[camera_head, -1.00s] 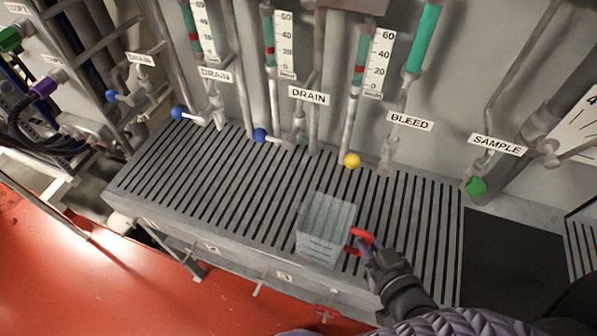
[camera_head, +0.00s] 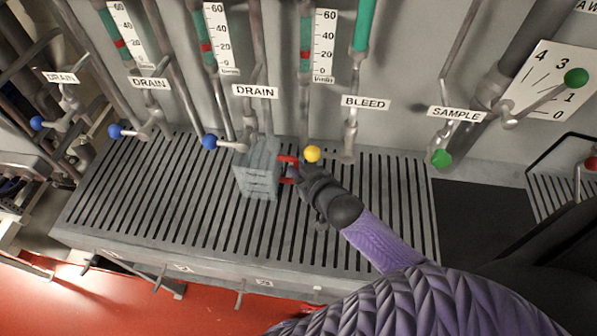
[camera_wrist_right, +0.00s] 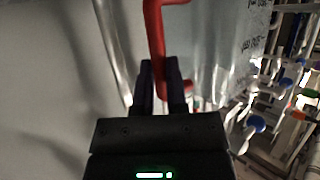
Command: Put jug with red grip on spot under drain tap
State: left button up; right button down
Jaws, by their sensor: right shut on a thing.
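The jug (camera_head: 257,172) is a translucent grey box-shaped vessel with a red grip (camera_head: 287,168) on its right side. It looks upright over the slatted grating, close to the back wall, below a DRAIN label (camera_head: 255,91). A drain tap with a blue ball handle (camera_head: 209,141) is just left of the jug's top. I cannot tell whether the jug touches the grating. My right gripper (camera_head: 296,173) is shut on the red grip. In the right wrist view the red grip (camera_wrist_right: 154,40) passes between the fingers, with the jug wall (camera_wrist_right: 218,50) beside it. My left gripper is out of view.
The slatted grating (camera_head: 150,190) is clear to the left of the jug. A yellow ball handle (camera_head: 312,154) is close to my right gripper. The BLEED pipe (camera_head: 350,135) and a green SAMPLE knob (camera_head: 441,158) are further right. A dark plate (camera_head: 485,215) adjoins the grating.

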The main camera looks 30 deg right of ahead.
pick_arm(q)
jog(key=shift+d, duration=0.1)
pick_arm(e)
jog(key=shift+r, duration=0.1)
jog(key=c, duration=1.1)
grip_release()
jog(key=shift+f, duration=0.2)
jog(key=o, duration=0.4)
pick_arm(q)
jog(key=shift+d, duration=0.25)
pick_arm(e)
jog(key=shift+o, duration=0.2)
jog(key=shift+r, duration=0.1)
